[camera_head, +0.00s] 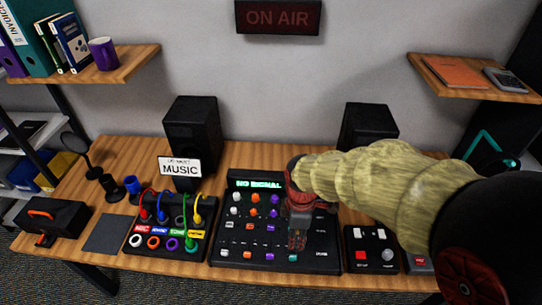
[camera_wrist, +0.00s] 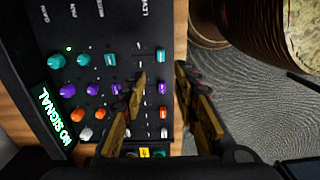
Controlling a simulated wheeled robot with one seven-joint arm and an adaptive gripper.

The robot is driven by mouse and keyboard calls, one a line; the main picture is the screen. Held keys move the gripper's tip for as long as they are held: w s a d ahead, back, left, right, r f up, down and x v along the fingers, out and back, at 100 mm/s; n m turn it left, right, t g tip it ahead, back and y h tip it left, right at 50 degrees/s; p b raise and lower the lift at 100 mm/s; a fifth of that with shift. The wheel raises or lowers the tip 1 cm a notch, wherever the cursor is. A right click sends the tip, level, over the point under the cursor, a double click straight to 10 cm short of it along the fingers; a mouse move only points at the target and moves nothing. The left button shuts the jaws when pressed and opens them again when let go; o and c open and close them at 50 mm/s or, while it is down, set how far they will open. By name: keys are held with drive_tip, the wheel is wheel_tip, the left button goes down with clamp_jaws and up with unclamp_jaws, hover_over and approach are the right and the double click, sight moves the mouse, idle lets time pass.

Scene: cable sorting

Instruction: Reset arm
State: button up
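My gripper (camera_head: 297,238) hangs over the right part of the black mixing console (camera_head: 228,250) in the head view. In the wrist view, the two fingers of my gripper (camera_wrist: 160,88) stand apart with nothing between them. The mixer (camera_wrist: 95,20), with its coloured knobs and buttons, lies below them. The mixer's display (camera_head: 258,184) reads NO SIGNAL in green. My arm reaches in from the right and hides part of the table's right side.
A cable panel (camera_head: 135,229) with red, blue, yellow and green cables stands left of the mixer. A small button box (camera_head: 371,245) is to its right. Speakers (camera_head: 192,130) and (camera_head: 367,124) stand behind. Shelves (camera_head: 128,66) and (camera_head: 440,79) hang on both sides.

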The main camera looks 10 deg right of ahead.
drive_tip(key=s+r+m+t, duration=0.2)
drive_tip(key=s+r+m, duration=0.3)
drive_tip(key=r+m, duration=0.2)
drive_tip(key=s+d+r+m+t, duration=0.1)
drive_tip(key=s+r+m+t, duration=0.2)
drive_tip(key=r+m, duration=0.4)
wheel_tip(320, 180, up, 5)
drive_tip(key=shift+s+d+r+t, duration=0.1)
drive_tip(key=shift+s+d+t, duration=0.15)
drive_tip(key=shift+s, duration=0.6)
drive_tip(key=shift+a, duration=0.15)
idle(1.9)
